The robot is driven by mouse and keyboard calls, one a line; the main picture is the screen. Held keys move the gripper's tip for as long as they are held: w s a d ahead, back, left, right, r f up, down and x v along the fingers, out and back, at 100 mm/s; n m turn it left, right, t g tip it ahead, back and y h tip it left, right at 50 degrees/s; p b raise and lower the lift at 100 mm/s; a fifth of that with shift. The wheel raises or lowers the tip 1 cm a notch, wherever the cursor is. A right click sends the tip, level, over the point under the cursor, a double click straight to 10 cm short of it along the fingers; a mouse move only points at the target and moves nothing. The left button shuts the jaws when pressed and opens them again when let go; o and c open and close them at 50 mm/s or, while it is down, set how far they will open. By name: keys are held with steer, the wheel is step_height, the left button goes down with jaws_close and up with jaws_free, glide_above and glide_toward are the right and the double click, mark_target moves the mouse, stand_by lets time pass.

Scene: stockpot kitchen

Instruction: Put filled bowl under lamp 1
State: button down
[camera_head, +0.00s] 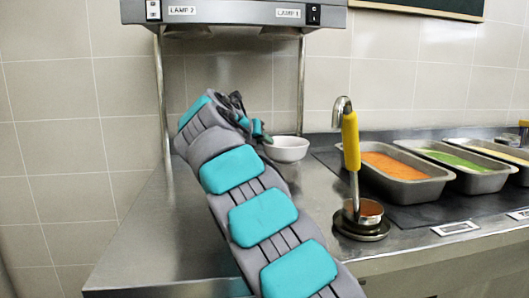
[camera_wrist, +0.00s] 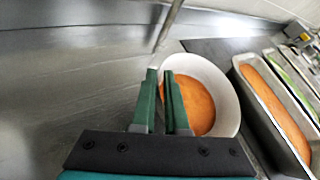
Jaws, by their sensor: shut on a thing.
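A white bowl (camera_head: 287,149) is at the back of the steel counter, below the LAMP 1 label (camera_head: 288,13) and near the right lamp post. In the wrist view the bowl (camera_wrist: 228,92) holds orange soup (camera_wrist: 198,105). My gripper (camera_head: 264,133) is at the bowl's left side. In the wrist view my gripper's green fingers (camera_wrist: 163,85) are shut on the bowl's near-left rim. The bowl looks about level. Whether its base touches the counter I cannot tell. The lamp housing (camera_head: 230,12) is overhead, with the LAMP 2 label (camera_head: 182,10) at its left.
A yellow-handled ladle (camera_head: 351,140) stands in a small round holder (camera_head: 362,228) on the right. Metal pans of orange (camera_head: 400,180), green (camera_head: 466,180) and yellow food stand behind it. The counter's left part (camera_head: 150,240) is clear. Lamp posts (camera_head: 162,100) rise from the counter's back.

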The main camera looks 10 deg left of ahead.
steer(key=shift+f+b, duration=0.8)
steer(key=shift+f, duration=0.95)
steer(key=c, duration=0.9)
jaws_free()
steer(key=shift+f, duration=0.1)
steer(key=shift+c, duration=0.2)
steer(key=shift+s+a+r, duration=0.1)
steer(key=shift+s+r, duration=0.1)
steer(key=shift+r, duration=0.05)
steer(key=p+v, duration=0.1)
steer(key=v, duration=1)
steer(key=shift+s, duration=0.2)
steer(key=shift+a+r, duration=0.15)
